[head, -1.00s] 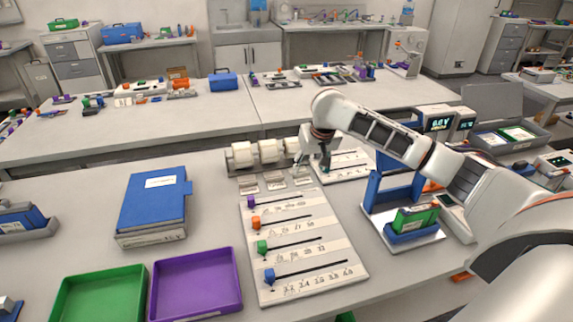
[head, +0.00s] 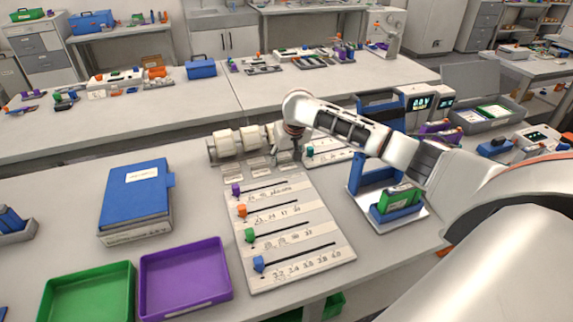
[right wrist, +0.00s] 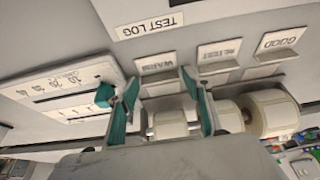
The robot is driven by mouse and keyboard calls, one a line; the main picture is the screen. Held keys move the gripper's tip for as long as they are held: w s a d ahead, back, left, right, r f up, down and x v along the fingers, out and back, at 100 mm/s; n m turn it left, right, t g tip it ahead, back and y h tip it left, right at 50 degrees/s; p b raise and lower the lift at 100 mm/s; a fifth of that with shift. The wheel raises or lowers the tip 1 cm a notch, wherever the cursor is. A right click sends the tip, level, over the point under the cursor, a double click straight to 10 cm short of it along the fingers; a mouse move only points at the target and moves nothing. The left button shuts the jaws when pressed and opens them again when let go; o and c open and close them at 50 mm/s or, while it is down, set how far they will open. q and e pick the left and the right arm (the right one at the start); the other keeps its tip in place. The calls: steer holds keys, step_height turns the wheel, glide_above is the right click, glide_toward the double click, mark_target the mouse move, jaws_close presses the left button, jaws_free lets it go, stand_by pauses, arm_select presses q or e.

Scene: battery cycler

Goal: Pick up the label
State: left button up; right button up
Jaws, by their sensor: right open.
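A label dispenser with several white rolls (head: 250,138) stands at the back of the near bench. Three small label tabs stick out in front of it. In the right wrist view they are a "GOOD" label (right wrist: 280,41), a "RETEST" label (right wrist: 220,55) and a third label (right wrist: 162,65) whose print is hard to read. My right gripper (right wrist: 162,98) is open, its two teal fingers apart around the third label's column, with nothing held. In the head view the gripper (head: 291,155) is at the dispenser's right end, partly hidden by its arm. My left gripper is out of view.
A white slider board (head: 290,232) lies in front of the dispenser. A blue stand (head: 375,180) stands right.

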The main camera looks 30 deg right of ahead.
steer(key=c, duration=0.5)
steer(key=shift+o, duration=0.2)
steer(key=shift+r, duration=0.15)
